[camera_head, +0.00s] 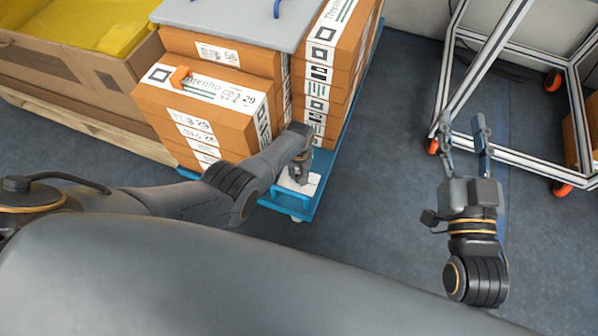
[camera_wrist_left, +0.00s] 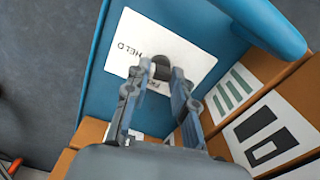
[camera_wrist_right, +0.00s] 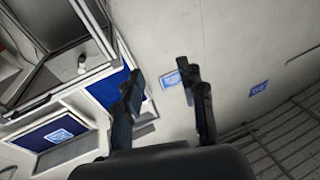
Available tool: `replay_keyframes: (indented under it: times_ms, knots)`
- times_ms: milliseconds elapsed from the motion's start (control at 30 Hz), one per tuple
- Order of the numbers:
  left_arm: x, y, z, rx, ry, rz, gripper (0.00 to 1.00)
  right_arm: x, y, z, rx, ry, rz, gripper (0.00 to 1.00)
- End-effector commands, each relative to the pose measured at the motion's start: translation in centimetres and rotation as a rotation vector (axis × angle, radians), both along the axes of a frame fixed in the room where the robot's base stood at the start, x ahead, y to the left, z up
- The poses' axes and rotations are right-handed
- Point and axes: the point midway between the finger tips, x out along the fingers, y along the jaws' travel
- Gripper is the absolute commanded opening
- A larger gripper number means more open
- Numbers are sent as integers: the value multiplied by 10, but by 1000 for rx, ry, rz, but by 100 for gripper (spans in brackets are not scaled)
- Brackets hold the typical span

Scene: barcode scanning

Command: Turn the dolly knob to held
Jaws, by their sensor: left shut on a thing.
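The blue dolly (camera_head: 318,188) carries stacked orange-brown boxes. On its near corner is a white label plate (camera_head: 301,184), which also shows in the left wrist view (camera_wrist_left: 195,57) with "HELD" and a partly hidden second word. A dark round knob (camera_wrist_left: 160,68) stands on the plate. My left gripper (camera_head: 299,176) points down at the plate, and in the left wrist view its fingers (camera_wrist_left: 162,75) are shut around the knob. The fingers hide part of the knob, so its pointing direction cannot be told. My right gripper (camera_head: 466,135) is open and empty over the floor to the right.
Orange-brown boxes (camera_head: 205,110) rise just behind my left arm under a grey lid (camera_head: 240,18). A crate with yellow lining (camera_head: 95,25) stands on a pallet at left. A metal frame cart (camera_head: 510,105) with orange wheels stands at right. The floor between is clear.

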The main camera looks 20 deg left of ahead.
Motion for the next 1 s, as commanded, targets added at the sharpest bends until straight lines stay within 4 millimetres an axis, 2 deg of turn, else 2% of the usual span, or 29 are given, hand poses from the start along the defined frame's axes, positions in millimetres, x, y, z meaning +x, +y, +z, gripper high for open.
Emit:
replay_keyframes:
  times_ms: [400, 933, 967, 1000]
  knots:
    - [-1, 0, -1, 0, 1, -185, 0, 1, -1, -11, -15, 60, -3, 40]
    - [-1, 0, -1, 0, 1, -210, 0, 1, -1, -12, -17, 66, -4, 40]
    - [-1, 0, -1, 0, 1, -210, 27, 1, -1, -12, -17, 66, -4, 40]
    - [-1, 0, -1, 0, 1, -210, 35, 1, -1, -12, -17, 66, -4, 40]
